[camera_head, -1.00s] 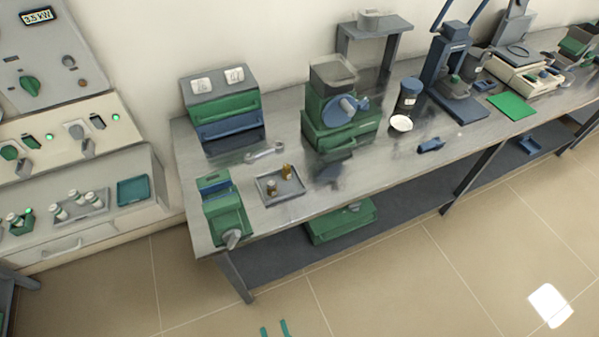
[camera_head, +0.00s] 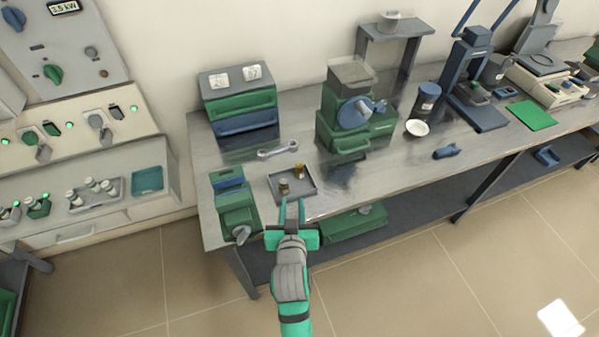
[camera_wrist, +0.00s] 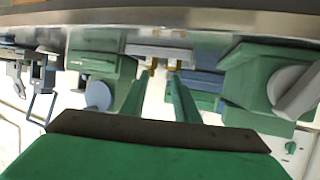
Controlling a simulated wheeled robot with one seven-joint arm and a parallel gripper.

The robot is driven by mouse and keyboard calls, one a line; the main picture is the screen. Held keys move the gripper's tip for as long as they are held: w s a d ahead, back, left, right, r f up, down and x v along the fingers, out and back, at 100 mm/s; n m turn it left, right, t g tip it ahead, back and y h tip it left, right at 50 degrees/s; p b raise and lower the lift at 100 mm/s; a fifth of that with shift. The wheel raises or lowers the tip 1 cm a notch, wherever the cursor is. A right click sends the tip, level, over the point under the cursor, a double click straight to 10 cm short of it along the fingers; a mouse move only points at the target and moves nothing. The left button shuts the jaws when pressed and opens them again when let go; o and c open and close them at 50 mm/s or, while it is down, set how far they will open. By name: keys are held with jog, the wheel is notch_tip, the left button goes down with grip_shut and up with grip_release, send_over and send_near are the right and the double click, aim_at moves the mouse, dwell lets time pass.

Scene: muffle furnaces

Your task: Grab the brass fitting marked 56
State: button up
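Two small brass fittings stand in a shallow grey tray (camera_head: 310,190) near the front edge of the bench. The nearer, darker fitting (camera_head: 284,187) is left of the tray's middle; the farther, brighter fitting (camera_head: 300,171) is near its back. I cannot read a number on either. My gripper (camera_head: 292,205) is open and empty, with its two green fingers apart at the tray's front edge. In the wrist view both fittings (camera_wrist: 152,64) (camera_wrist: 175,64) show beyond the open fingers (camera_wrist: 160,85), apart from them.
A green vise-like device (camera_head: 238,212) stands close left of the tray. A wrench (camera_head: 277,148) lies behind it. A green machine with a blue wheel (camera_head: 350,125) stands to the right. A drawer cabinet (camera_head: 240,105) is at the back left.

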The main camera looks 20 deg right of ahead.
aim_at(299, 169)
jog(key=shift+m+h, duration=0.3)
jog(key=shift+m, duration=0.1)
jog(key=w+d, duration=0.1)
jog(key=w, duration=0.1)
jog(key=w+d, duration=0.1)
jog(key=w, duration=0.2)
jog(key=w+d, duration=0.2)
jog(key=w, duration=0.1)
jog(key=shift+w+r, duration=0.2)
jog(key=shift+r, duration=0.15)
jog(key=shift+d+x, duration=0.1)
jog(key=shift+x, duration=1.15)
jog(key=shift+d+x, duration=0.15)
jog(key=shift+x, duration=1.05)
grip_shut()
